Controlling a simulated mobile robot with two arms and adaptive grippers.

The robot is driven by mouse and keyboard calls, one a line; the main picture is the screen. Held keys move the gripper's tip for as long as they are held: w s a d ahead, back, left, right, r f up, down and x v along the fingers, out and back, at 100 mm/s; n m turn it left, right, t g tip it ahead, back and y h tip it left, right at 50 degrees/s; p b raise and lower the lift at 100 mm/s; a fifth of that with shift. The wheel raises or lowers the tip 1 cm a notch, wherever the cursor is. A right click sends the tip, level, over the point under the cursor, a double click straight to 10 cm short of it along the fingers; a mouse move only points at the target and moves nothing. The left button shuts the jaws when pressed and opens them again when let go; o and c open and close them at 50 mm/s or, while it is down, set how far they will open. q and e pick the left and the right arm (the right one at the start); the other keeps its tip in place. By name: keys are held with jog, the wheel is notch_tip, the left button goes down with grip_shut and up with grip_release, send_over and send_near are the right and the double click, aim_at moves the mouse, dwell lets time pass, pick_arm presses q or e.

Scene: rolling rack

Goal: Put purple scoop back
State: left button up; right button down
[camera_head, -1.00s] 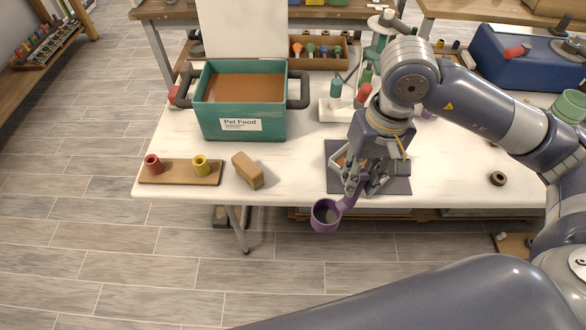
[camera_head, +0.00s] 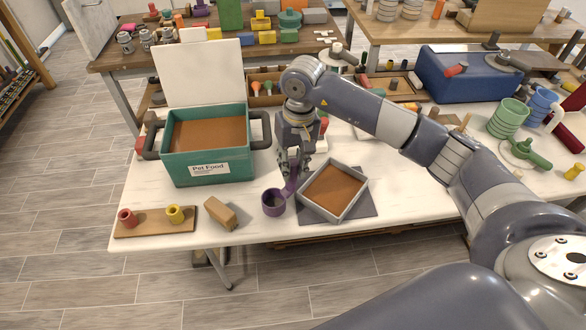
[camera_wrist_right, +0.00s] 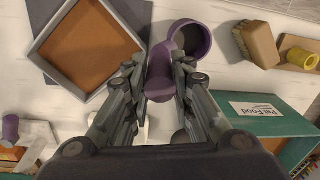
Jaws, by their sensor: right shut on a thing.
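The purple scoop (camera_head: 274,202) is held by its handle in my right gripper (camera_head: 291,178), over the white table between the pet food bin and the square tray. In the right wrist view the scoop (camera_wrist_right: 190,38) shows its round cup, with the handle between the fingers of the gripper (camera_wrist_right: 160,85). The teal bin labelled Pet Food (camera_head: 210,172) stands to the left, its lid (camera_head: 198,72) raised and brown contents showing. The grey square tray (camera_head: 352,208) with a brown filling sits on a dark mat (camera_head: 366,207). My left gripper is not in view.
A wooden brush (camera_head: 221,213) lies left of the scoop, beside a board (camera_head: 148,222) with a red and a yellow spool. A blue cooler (camera_head: 470,72) and green cups (camera_head: 507,118) stand at the right. The table's front edge is close to the scoop.

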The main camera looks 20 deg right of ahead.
notch_tip(320, 180, down, 2)
jog(key=shift+s+f+p, duration=0.1)
jog(key=shift+p, duration=0.35)
jog(key=shift+f, duration=0.2)
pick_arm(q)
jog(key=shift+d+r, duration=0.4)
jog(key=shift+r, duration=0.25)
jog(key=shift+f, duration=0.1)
pick_arm(e)
jog(key=shift+f, duration=0.1)
jog(key=shift+f+b, duration=0.1)
jog(key=shift+b, duration=0.2)
jog(key=c, duration=1.4)
grip_release()
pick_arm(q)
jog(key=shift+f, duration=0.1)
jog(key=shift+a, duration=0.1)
